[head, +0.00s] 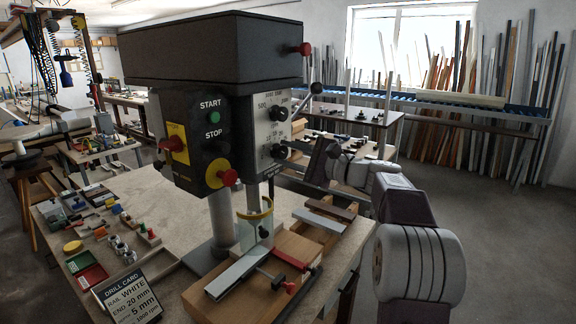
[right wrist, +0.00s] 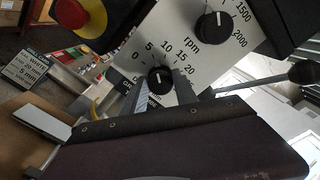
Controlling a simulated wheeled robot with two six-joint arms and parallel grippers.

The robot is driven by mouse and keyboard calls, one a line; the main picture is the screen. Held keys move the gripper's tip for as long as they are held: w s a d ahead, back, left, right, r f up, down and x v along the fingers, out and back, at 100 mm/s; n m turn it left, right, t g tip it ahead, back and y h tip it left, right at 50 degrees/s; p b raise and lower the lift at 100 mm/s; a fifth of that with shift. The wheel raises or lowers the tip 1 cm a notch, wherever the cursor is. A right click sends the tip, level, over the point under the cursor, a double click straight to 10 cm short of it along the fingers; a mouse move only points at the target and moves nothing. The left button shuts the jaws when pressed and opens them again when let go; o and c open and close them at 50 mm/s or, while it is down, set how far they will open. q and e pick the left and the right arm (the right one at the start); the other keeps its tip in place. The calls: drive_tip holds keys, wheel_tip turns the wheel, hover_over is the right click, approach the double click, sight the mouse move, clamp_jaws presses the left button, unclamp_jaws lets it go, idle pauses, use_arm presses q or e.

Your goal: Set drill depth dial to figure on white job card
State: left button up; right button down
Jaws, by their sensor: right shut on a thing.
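The grey drill press panel (head: 270,124) carries two black knobs. The lower one, the depth dial (right wrist: 160,80), has a scale marked 0, 5, 10, 15, 20. Its white pointer mark faces up the picture, roughly between 5 and 10; I cannot read it exactly. My right gripper (head: 287,153) reaches the dial from the right; in the right wrist view its fingers (right wrist: 163,92) are shut on the dial, hiding its lower part. My left gripper is out of view.
The rpm knob (right wrist: 213,27) sits just above the dial. A lever with a black ball (right wrist: 303,72) sticks out beside it. A red and yellow stop button (head: 226,178) is on the front. A pale profile (head: 232,276) lies on a wooden block (head: 215,306) below.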

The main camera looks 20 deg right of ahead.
drive_tip(key=shift+n+b, duration=0.3)
idle(0.4)
drive_tip(key=c, duration=1)
unclamp_jaws()
drive_tip(key=shift+a, duration=0.1)
drive_tip(key=shift+s+d, duration=0.25)
drive_tip(key=b+v, duration=0.2)
drive_tip(key=v, duration=0.6)
drive_tip(key=shift+s, duration=0.15)
drive_tip(key=shift+f, duration=0.1)
